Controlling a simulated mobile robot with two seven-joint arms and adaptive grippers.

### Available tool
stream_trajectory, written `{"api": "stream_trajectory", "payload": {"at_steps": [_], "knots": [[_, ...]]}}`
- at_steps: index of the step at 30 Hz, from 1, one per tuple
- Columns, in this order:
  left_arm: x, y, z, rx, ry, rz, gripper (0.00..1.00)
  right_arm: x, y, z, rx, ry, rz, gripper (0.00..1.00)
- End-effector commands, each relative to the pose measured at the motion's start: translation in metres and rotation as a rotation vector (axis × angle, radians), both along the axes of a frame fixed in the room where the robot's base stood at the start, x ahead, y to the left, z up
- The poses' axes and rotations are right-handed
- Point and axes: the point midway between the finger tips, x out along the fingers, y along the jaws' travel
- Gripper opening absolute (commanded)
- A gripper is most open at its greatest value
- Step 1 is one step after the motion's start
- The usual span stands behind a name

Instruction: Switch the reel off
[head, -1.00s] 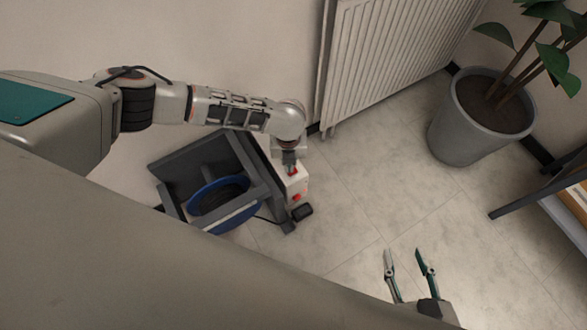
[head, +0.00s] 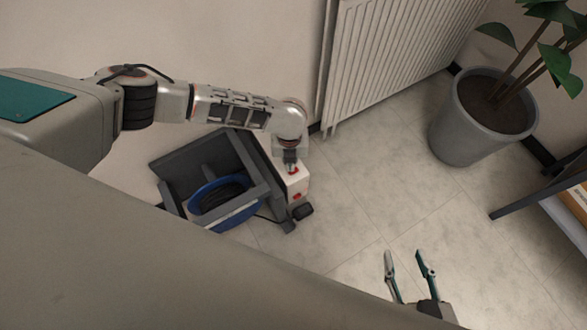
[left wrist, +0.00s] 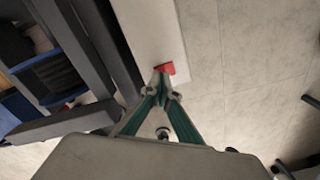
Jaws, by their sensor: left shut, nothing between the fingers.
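The reel (head: 253,214) is a blue drum in a dark grey stand (head: 173,166) on the floor by the wall. My left gripper (head: 291,168) points down at the red switch. In the left wrist view, its shut fingertips (left wrist: 162,84) are at the red switch (left wrist: 167,68) and partly cover it; whether they touch is unclear. My right gripper (head: 405,254) is open and empty over the floor.
A white radiator (head: 380,60) is on the wall behind. A potted plant (head: 475,125) stands at the upper right, and a dark-legged table (head: 530,192) at the right edge. A small black block (head: 303,211) is beside the box. The floor between is clear.

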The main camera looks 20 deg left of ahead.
Motion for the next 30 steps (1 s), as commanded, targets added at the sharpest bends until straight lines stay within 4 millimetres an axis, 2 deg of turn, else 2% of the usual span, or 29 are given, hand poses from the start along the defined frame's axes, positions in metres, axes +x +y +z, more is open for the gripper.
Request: {"api": "stream_trajectory", "payload": {"at_steps": [30], "knots": [[-0.0001,-0.0003,-0.0087,0.0,0.001,0.0,0.0,-0.0038,0.0,-0.0073,0.001,0.014,0.0,0.4]]}}
